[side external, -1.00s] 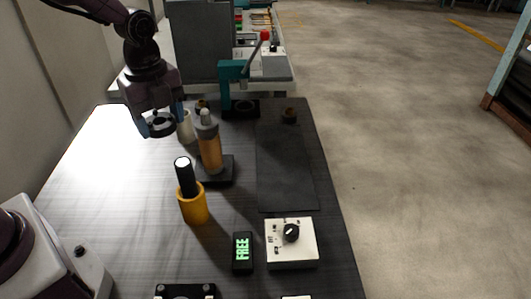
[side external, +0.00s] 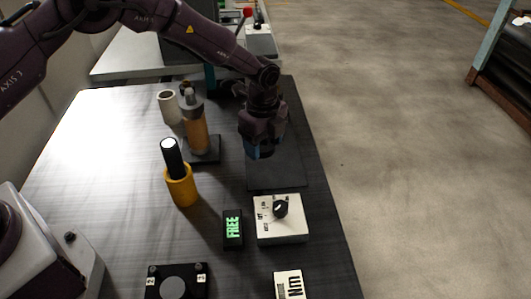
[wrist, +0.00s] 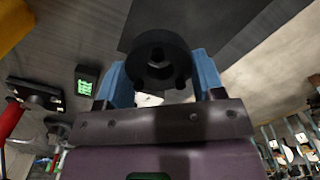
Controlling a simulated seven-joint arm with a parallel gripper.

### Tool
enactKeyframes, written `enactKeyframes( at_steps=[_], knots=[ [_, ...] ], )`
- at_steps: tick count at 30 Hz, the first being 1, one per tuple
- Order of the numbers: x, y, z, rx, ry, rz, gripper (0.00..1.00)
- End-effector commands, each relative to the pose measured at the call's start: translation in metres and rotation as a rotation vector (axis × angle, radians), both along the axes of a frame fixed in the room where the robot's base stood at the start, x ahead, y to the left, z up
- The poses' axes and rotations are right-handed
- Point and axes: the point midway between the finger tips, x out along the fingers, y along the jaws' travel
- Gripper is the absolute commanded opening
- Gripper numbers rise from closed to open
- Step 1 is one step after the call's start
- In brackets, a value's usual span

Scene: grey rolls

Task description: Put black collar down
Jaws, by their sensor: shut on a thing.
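The black collar (wrist: 157,38), a thick ring with a central hole, is between the two blue fingers of my gripper (wrist: 160,70) in the wrist view. The fingers are shut on its opposite sides. In the side view my gripper (side external: 260,150) points down over the dark mat (side external: 275,178) on the right of the table. The collar cannot be made out there, and I cannot tell whether it touches the mat.
Left of the mat stand an orange-brown bottle-like cylinder (side external: 197,133), a white cup (side external: 169,107) and a yellow holder with a black rod (side external: 181,187). In front are a white knob box (side external: 280,222) and a black "FREE" display (side external: 233,229).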

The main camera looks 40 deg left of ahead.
Motion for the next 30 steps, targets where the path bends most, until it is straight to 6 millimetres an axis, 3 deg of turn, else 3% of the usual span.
enactKeyframes(
  at_steps=[15,26,27,30],
  knots=[
    [0.0,0.0,-0.059,0.0,-0.002,-0.002,0.28],
    [0.0,0.0,-0.063,0.0,-0.002,-0.001,0.28],
    [0.0,0.0,-0.064,0.0,-0.001,-0.001,0.67],
    [0.0,0.0,-0.064,0.0,-0.001,-0.001,0.87]
  ],
)
